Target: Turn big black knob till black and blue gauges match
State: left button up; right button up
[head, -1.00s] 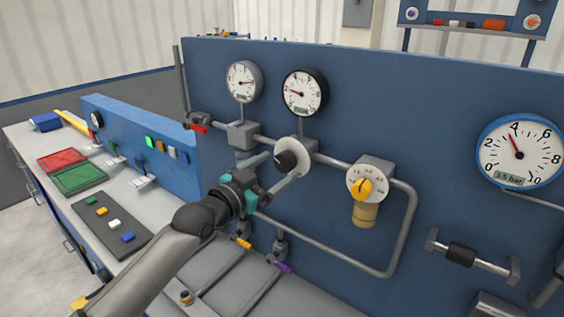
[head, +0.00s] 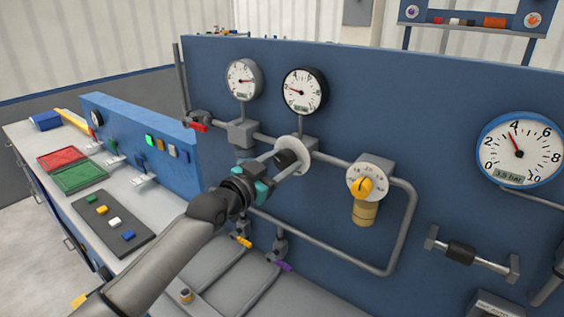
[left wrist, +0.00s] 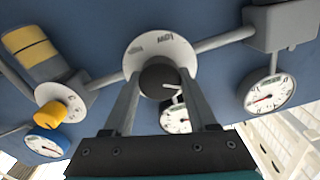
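The big black knob (head: 286,158) sits on a white round dial plate (head: 302,147) on the blue panel. My left gripper (head: 281,161) is at the knob, open, with one finger on each side; it also shows in the left wrist view (left wrist: 159,82). A small gap seems to remain; contact is unclear. The black-rimmed gauge (head: 304,91) is above the knob, its needle pointing left. The large blue-rimmed gauge (head: 519,151) is at the right, its needle just left of the 4; its small readout seems to show about 3.5 bar. My right gripper is out of view.
A grey-rimmed gauge (head: 243,80) is left of the black one. A yellow knob (head: 361,187) on a white dial is right of the black knob. Grey pipes (head: 410,225) run along the panel. Red and green trays (head: 80,177) lie on the left bench.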

pick_arm(q)
jog(key=c, duration=0.8)
jog(key=shift+m, duration=0.3)
jog(key=shift+f+m+b, duration=0.1)
jog(key=shift+m+b, duration=0.35)
jog(key=shift+m, duration=0.05)
jog(key=shift+m+b, duration=0.35)
jog(key=shift+m, duration=3.25)
jog(key=o, duration=1.4)
